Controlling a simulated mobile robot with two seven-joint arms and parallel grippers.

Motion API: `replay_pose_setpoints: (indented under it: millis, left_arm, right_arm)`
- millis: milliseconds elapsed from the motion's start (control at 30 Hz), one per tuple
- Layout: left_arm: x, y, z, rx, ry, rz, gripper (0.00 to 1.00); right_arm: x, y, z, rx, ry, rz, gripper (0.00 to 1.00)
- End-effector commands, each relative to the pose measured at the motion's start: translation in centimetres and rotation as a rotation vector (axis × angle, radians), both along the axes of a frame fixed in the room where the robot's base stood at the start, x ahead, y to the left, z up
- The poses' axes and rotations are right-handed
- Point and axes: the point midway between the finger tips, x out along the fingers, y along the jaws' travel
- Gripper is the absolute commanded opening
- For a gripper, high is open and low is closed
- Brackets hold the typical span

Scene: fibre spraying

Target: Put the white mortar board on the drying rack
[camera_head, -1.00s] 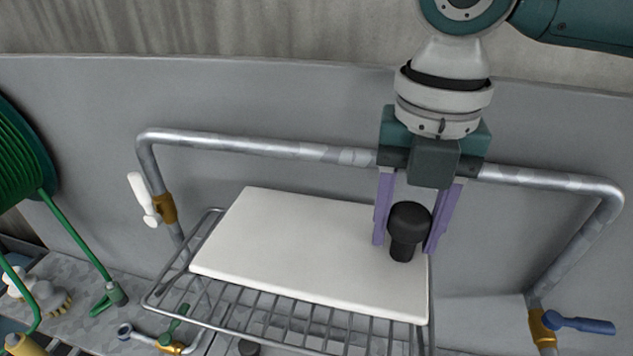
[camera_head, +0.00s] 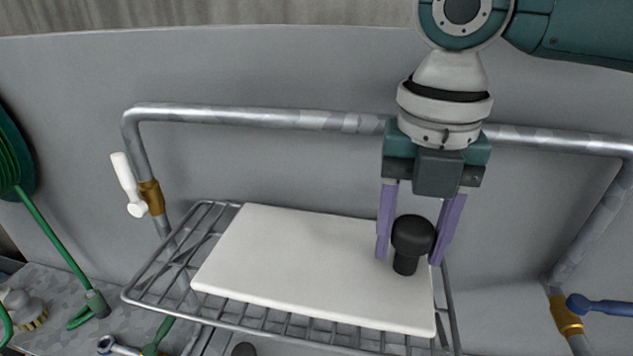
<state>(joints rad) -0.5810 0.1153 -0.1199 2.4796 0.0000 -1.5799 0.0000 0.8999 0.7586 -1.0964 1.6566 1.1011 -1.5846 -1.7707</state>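The white mortar board (camera_head: 310,265) lies flat over the wire drying rack (camera_head: 160,280) and covers its middle and right part. The rack's left end and front bars show bare. I cannot tell whether the board touches the bars or is just above them. A black knob handle (camera_head: 412,237) stands on the board near its right end. My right gripper (camera_head: 417,258) points down with its purple fingers on both sides of this knob, shut on it. My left gripper is not in view.
A metal pipe frame (camera_head: 250,117) runs behind the rack, with a white-handled valve (camera_head: 128,185) at left and a blue-handled valve (camera_head: 595,305) at right. A green hose reel (camera_head: 12,165) is at far left. Hose fittings (camera_head: 95,303) lie below it.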

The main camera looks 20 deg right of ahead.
Motion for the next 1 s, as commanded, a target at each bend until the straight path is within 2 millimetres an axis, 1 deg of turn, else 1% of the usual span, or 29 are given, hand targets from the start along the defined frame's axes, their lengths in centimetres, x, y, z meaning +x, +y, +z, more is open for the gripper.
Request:
replay_pose_setpoints:
  millis: [33,200,433,567,667,900,1000]
  left_arm:
    - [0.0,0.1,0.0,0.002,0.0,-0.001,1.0]
    - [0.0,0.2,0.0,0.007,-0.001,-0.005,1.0]
    - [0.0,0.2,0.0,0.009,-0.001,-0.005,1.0]
    - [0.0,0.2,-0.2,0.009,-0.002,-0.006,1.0]
    - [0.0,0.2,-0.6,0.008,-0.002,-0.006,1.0]
    - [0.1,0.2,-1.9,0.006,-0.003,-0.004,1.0]
    - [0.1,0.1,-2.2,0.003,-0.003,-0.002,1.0]
  right_arm:
    - [0.0,0.0,0.0,0.0,0.0,0.0,0.61]
    - [0.0,0.0,0.0,0.001,-0.001,0.0,0.81]
    - [0.0,0.0,0.1,0.001,-0.001,0.0,0.81]
    - [0.1,0.1,0.7,0.002,-0.003,0.0,0.81]
    - [0.2,0.1,2.2,0.002,-0.006,0.0,0.81]
    - [0.1,0.0,7.7,0.001,-0.008,0.001,0.81]
    - [0.1,0.1,9.6,0.002,-0.005,0.0,0.81]
